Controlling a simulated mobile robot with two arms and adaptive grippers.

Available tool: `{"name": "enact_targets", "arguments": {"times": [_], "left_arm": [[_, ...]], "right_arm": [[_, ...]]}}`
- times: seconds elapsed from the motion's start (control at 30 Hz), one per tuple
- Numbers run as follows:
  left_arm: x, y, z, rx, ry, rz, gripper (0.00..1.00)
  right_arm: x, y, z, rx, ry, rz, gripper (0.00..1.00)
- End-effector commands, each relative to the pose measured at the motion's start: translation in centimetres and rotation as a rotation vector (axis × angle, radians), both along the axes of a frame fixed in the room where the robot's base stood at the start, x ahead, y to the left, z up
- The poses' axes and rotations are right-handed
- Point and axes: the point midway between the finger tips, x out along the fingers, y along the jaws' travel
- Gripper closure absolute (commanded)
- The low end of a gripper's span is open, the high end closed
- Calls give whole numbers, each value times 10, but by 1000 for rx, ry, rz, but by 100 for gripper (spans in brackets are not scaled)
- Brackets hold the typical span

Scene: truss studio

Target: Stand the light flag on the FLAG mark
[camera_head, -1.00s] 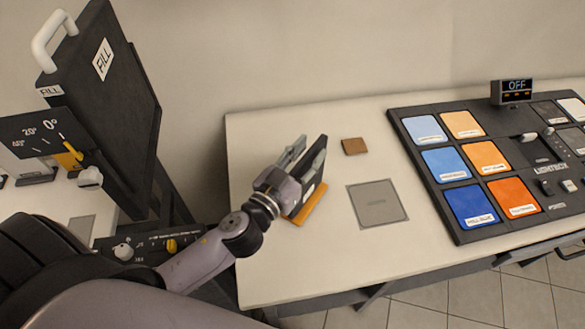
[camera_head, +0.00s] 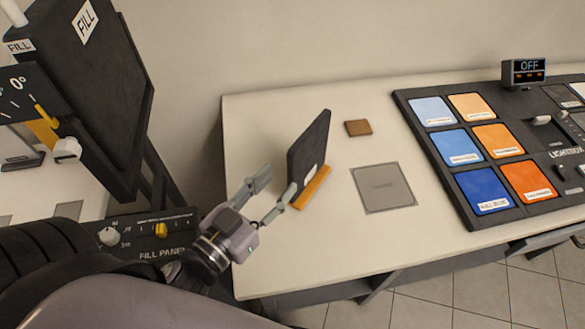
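The light flag, a dark upright panel (camera_head: 311,150) on an orange foot (camera_head: 313,188), stands on the white table in the head view. A grey square mark (camera_head: 383,187) lies flat to its right; its lettering is too small to read. My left gripper (camera_head: 274,193) is to the left and front of the flag, with its fingers spread apart and nothing between them. The right fingertip is close to the flag's lower left edge; I cannot tell whether it touches. My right gripper is not in view.
A small brown block (camera_head: 358,128) lies behind the grey mark. A lightbox panel (camera_head: 497,152) with coloured tiles fills the table's right side. A tall dark FILL panel (camera_head: 80,90) stands at the left, with a control box (camera_head: 150,235) below it. The table's front middle is clear.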

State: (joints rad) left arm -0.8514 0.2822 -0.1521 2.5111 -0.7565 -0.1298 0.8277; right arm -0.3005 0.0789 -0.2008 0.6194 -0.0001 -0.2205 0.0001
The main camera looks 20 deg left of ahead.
Motion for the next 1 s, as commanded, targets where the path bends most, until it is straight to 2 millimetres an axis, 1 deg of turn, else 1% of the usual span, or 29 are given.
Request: {"name": "enact_targets", "arguments": {"times": [0.03, 0.1, 0.23, 0.33, 0.47, 0.67, 0.7, 1.0], "left_arm": [[-9, 0, -16, -10, 10, 4, 63], [-19, 2, -23, -13, 2, 9, 63], [-30, 7, -26, -8, -22, 31, 63], [-28, 8, -25, -3, -35, 36, 63], [-12, 4, -24, -2, -41, 34, 63], [19, -1, -23, -1, -40, 33, 63], [26, -2, -20, -1, -37, 34, 63], [73, -11, -21, -1, -34, 36, 63]], "right_arm": [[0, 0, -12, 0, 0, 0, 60], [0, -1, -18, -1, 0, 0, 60], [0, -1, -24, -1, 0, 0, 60], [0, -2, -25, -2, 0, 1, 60], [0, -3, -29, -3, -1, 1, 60], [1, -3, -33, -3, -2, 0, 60], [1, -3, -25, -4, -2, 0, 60], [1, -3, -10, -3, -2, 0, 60]]}}
